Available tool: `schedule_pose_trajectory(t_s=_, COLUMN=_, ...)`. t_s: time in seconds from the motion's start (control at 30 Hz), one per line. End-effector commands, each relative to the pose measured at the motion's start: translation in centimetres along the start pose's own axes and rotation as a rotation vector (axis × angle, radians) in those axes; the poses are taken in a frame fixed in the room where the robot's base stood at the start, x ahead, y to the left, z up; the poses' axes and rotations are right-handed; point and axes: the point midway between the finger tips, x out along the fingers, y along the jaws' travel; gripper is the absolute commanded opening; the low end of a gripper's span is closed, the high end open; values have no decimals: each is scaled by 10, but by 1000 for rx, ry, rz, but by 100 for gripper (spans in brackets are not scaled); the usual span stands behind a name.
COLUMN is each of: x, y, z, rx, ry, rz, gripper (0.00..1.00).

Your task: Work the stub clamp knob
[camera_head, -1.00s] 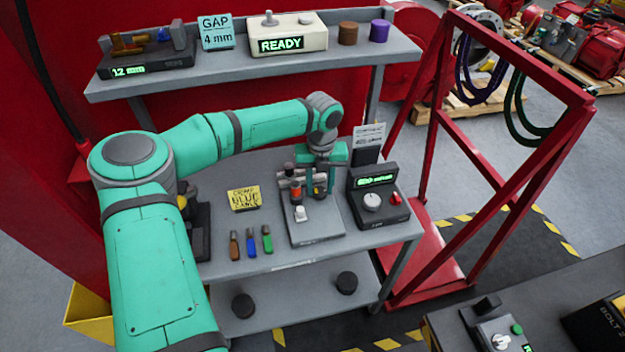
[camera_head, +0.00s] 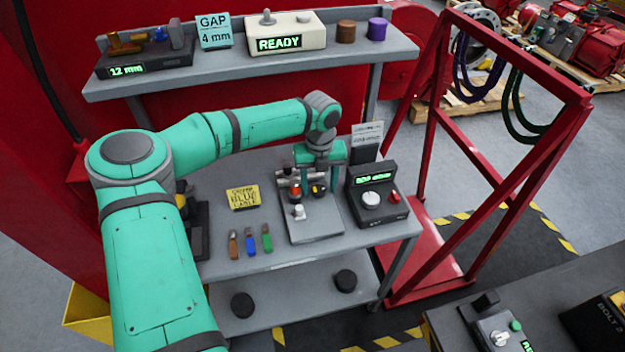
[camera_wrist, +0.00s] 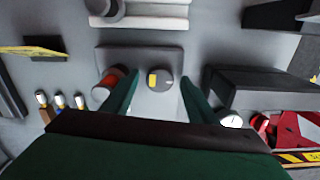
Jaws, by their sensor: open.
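A dark round knob with a yellow mark (camera_head: 318,189) sits on the clamp fixture, whose grey base plate (camera_head: 318,228) lies on the workbench. I take it to be the stub clamp knob. In the wrist view the knob (camera_wrist: 160,80) shows grey with a yellow patch, between my two green fingers. My gripper (camera_head: 318,176) is open above the knob; it also shows in the wrist view (camera_wrist: 158,88). Gaps show on both sides of the knob, and I cannot tell the height between. An orange-red part (camera_head: 295,190) stands just left of the knob.
A black control box (camera_head: 377,200) with a lit display, white dial and red button stands close at right. A white piece (camera_head: 299,212) stands on the plate. A yellow card (camera_head: 242,197) and several coloured markers (camera_head: 250,243) lie left. A shelf (camera_head: 250,75) spans behind.

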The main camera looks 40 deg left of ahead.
Motion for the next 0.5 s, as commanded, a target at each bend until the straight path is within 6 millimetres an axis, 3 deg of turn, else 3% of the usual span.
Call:
schedule_pose_trajectory(t_s=0.23, x=-14, y=0, z=1, rx=0, ry=-4, rz=0, gripper=53)
schedule_pose_trajectory(t_s=0.5, x=-64, y=0, z=1, rx=0, ry=-4, rz=1, gripper=53)
